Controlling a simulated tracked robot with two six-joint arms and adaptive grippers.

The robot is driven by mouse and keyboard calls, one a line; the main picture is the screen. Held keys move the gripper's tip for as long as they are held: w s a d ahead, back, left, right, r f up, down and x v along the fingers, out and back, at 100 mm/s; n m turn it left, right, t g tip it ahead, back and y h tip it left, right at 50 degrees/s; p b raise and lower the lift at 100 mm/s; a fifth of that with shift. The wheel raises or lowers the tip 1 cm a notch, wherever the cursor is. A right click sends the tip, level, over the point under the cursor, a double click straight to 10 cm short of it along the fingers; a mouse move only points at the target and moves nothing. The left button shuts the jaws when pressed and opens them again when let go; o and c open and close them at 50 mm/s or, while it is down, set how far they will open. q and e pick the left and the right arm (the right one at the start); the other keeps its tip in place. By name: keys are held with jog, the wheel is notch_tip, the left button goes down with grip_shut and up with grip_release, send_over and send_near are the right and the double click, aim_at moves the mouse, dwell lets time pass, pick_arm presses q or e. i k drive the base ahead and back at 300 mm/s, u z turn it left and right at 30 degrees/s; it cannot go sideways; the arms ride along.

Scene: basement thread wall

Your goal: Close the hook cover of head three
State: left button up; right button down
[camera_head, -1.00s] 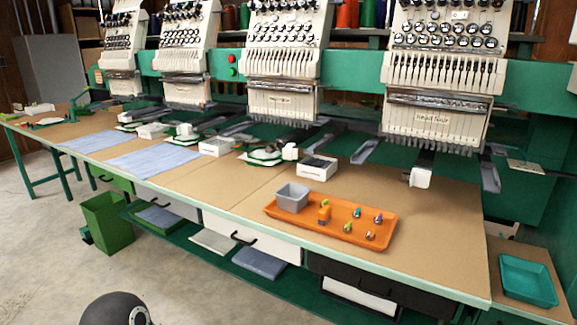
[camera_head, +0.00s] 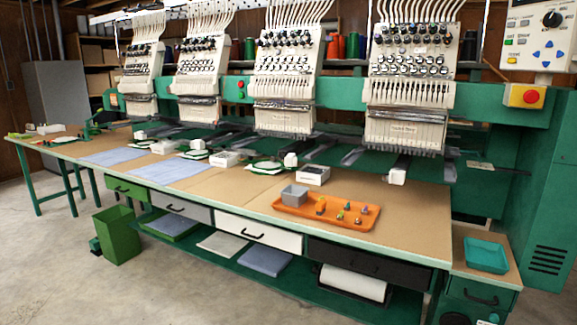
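The embroidery machine has several cream heads in a row; the third from the left (camera_head: 287,62) stands above the table in the middle. A small white block-like part (camera_head: 291,159) shows at the front of the sewing arm below it, probably the hook cover. It is too small to tell whether it is open or shut. A similar white part (camera_head: 397,170) sits below the rightmost head (camera_head: 412,75). Neither of my grippers is in view.
The brown table (camera_head: 400,222) holds an orange tray (camera_head: 340,227) with a grey bin (camera_head: 294,195), and a white box (camera_head: 313,175). A teal tray (camera_head: 485,255) and control panel (camera_head: 540,35) are right. A green bin (camera_head: 117,235) stands on the floor; floor in front is clear.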

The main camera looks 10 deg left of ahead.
aim_at(290, 160)
jog(key=u, duration=0.45)
jog(key=i, duration=0.9)
jog(key=u, duration=0.05)
